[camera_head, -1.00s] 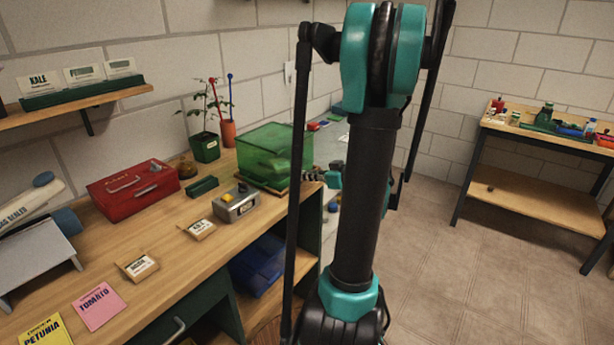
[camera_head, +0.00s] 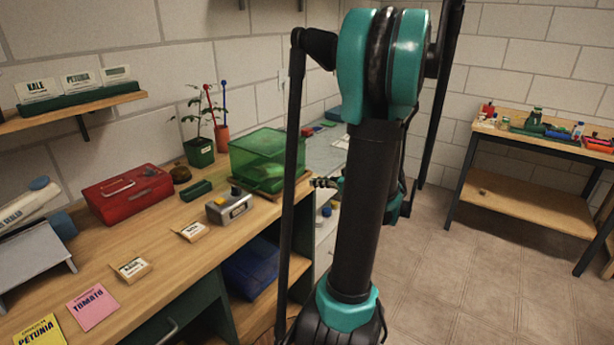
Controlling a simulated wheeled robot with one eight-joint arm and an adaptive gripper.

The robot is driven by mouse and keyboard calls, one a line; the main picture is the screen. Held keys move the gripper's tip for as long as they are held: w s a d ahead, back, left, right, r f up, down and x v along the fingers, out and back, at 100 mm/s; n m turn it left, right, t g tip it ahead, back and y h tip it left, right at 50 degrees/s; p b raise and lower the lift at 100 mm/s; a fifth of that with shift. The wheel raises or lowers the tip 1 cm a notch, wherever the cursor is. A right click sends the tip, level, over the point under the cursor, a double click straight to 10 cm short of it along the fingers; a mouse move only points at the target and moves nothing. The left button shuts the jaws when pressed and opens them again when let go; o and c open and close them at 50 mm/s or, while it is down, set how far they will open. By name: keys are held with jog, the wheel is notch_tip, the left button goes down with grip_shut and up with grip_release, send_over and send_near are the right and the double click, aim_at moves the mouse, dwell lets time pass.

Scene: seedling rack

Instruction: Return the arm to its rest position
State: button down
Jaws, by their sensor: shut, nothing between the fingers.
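My arm rises through the middle of the head view, black with teal joints, and is folded with its thick link upright in front of the bench corner. My gripper (camera_head: 321,183) shows small and dark just left of this link, pointing left beside the green clear box. It is shut with nothing held. Part of its wrist is hidden behind the upright link.
A side table (camera_head: 530,205) stands right. Floor between is clear.

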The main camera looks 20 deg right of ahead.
jog(key=s+a+f+g, duration=0.1)
jog(key=a, duration=0.1)
jog(key=s+a+f, duration=0.1)
jog(key=s+a+f+m+g, duration=0.1)
jog(key=a, duration=0.1)
jog(key=shift+a+f+g, duration=0.3)
jog(key=shift+a+f, duration=0.05)
jog(key=shift+f, duration=0.05)
jog(key=s+a+f+m+g+h, duration=0.2)
jog(key=s+a+f+m+h, duration=0.1)
jog(key=s, duration=0.4)
jog(key=s+a+f+m+g+h, duration=0.2)
jog(key=s+a+f+g+h, duration=0.1)
jog(key=s+a+f+h, duration=0.2)
jog(key=shift+s+a+f+m, duration=0.35)
jog(key=shift+s+f+m, duration=0.1)
jog(key=shift+s, duration=0.75)
